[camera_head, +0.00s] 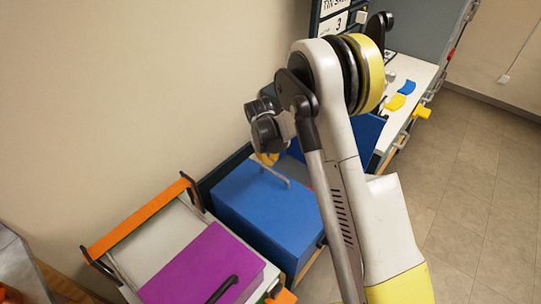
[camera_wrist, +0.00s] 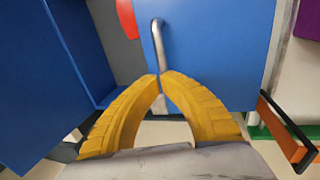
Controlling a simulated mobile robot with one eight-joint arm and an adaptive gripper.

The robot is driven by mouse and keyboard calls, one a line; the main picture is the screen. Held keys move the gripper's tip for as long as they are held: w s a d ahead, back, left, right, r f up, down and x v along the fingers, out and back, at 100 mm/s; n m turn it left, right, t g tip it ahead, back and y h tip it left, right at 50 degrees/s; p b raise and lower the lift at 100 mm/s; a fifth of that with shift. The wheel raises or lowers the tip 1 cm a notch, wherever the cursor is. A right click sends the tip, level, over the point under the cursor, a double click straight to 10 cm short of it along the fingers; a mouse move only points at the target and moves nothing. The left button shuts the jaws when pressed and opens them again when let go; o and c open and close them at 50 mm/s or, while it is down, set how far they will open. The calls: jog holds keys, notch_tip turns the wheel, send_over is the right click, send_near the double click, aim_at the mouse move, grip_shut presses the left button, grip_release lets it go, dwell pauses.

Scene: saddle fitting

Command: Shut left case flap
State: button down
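The blue case has a broad blue flap (camera_head: 265,208) on its left side in the head view, lying roughly flat over the case. The flap carries a bent grey metal handle (camera_head: 275,173), also seen in the wrist view (camera_wrist: 157,42). A second blue panel (camera_head: 367,134) stands raised beyond my arm; it fills the left of the wrist view (camera_wrist: 40,85). My gripper (camera_wrist: 162,74) has its yellow fingertips together at the lower end of the handle. I cannot tell whether they touch it. In the head view my gripper (camera_head: 267,158) is partly hidden by my wrist.
A red item (camera_wrist: 127,18) shows in the gap between the blue panels. A purple-lidded case (camera_head: 203,268) with an orange bar (camera_head: 138,215) stands left of the blue case. A white worktop (camera_head: 415,75) with yellow and blue pieces lies beyond. Floor at right is clear.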

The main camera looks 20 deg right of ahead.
aim_at(273, 171)
jog(key=b+x, duration=0.1)
jog(key=x, duration=0.4)
jog(key=shift+d+f+b, duration=0.1)
jog(key=shift+f+b, duration=0.2)
jog(key=shift+b+x, duration=0.85)
jog(key=shift+x, duration=0.25)
jog(key=shift+r, duration=0.1)
jog(key=shift+d, duration=0.1)
jog(key=p+v, duration=0.5)
jog(key=v, duration=0.9)
jog(key=shift+r, duration=0.2)
